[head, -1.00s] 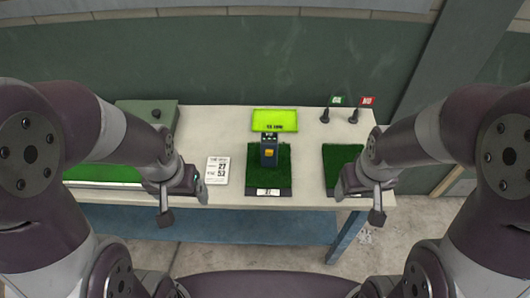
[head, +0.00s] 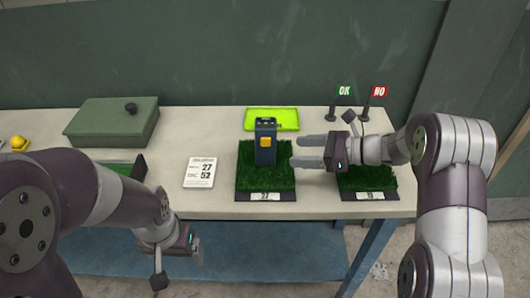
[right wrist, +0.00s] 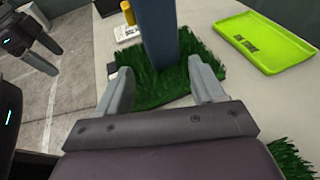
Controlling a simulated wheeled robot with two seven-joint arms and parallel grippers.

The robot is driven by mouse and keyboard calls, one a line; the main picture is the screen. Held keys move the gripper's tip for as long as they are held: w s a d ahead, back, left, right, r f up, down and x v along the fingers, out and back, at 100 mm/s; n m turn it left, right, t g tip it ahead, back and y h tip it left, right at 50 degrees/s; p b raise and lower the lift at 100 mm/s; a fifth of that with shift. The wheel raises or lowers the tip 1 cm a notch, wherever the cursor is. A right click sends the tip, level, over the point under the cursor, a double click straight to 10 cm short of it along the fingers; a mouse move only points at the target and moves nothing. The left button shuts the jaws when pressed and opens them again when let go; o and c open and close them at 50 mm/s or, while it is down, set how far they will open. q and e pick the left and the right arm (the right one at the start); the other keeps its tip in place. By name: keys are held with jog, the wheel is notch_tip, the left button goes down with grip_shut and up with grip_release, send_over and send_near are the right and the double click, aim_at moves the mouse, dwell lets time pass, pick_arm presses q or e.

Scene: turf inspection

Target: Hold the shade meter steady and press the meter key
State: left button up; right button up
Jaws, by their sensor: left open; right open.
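The shade meter (head: 265,155) is an upright dark blue box with a yellow-orange key (head: 265,142) on its front face. It stands on a turf tile (head: 250,182) labelled 27. My right gripper (head: 299,151) is open to the right of the meter, its fingers pointing at it and apart from it. In the right wrist view the meter (right wrist: 163,35) rises ahead of the gap between the open fingers (right wrist: 163,82). My left gripper (head: 178,264) is open and empty, low in front of the table; it also shows in the right wrist view (right wrist: 50,58).
A white card (head: 199,172) lies left of the tile. A lime green tray (head: 272,126) is behind the meter. A second turf tile (head: 368,183) lies under my right arm. OK (head: 344,91) and NO (head: 380,92) flags stand at the back right. A green case (head: 112,120) is at left.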

aim_at(270, 151)
jog(key=x, duration=0.5)
jog(key=shift+r, duration=0.15)
jog(key=b+x, duration=0.2)
jog(key=x, duration=0.1)
jog(key=shift+a+f+b, duration=0.2)
jog(key=shift+f+b, duration=0.15)
jog(key=shift+b, duration=0.05)
jog(key=shift+w+a, duration=0.2)
jog(key=shift+a, duration=0.15)
pick_arm(q)
notch_tip(270, 151, down, 3)
jog(key=shift+r, duration=0.1)
pick_arm(e)
jog(key=shift+r, duration=0.1)
jog(key=c, duration=0.5)
pick_arm(q)
grip_shut()
pick_arm(e)
jog(key=shift+c, duration=0.2)
